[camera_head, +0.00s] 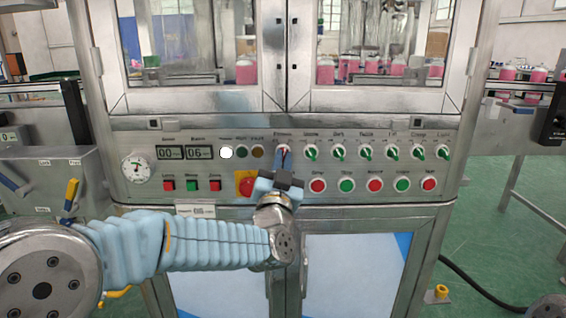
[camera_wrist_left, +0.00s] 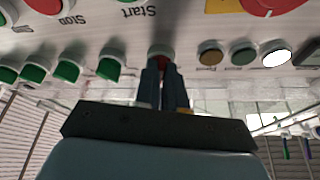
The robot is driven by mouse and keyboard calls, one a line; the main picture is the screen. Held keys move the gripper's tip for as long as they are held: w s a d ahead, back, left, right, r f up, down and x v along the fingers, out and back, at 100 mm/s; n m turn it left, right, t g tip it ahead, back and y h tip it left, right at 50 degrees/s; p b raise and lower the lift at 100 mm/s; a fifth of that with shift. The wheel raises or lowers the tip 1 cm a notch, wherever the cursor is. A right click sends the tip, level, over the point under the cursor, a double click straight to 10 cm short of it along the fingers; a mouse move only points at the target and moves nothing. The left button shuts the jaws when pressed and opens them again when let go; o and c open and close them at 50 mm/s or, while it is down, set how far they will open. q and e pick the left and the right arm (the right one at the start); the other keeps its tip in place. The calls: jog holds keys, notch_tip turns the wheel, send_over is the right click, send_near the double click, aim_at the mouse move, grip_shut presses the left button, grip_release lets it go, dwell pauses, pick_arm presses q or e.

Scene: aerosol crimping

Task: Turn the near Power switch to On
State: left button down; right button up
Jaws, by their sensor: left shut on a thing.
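The Power switch (camera_head: 283,149) is the leftmost knob in the upper row of the control panel (camera_head: 205,183). It is red, unlike the green knobs to its right. My left gripper (camera_head: 282,160) reaches up to it from below, with its narrow fingers shut on the knob. In the left wrist view the red top of the Power switch (camera_wrist_left: 161,50) shows between and beyond the fingertips (camera_wrist_left: 164,70). The fingers hide most of the knob, so its exact pointer angle cannot be told. My right gripper is not in view.
Several green knobs (camera_head: 340,153) follow to the right. Below are red and green push buttons (camera_head: 346,185). A red emergency button (camera_head: 246,186) on a yellow plate sits close to my left wrist. A white lit lamp (camera_head: 226,153) is to the left.

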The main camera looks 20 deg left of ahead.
pick_arm(q)
jog(key=shift+m+h, duration=0.8)
jog(key=shift+m, duration=0.9)
jog(key=c, duration=1.2)
grip_release()
jog(key=b+v, duration=0.1)
jog(key=v, duration=1.3)
jog(key=shift+a+r, duration=0.15)
jog(key=shift+r, duration=0.05)
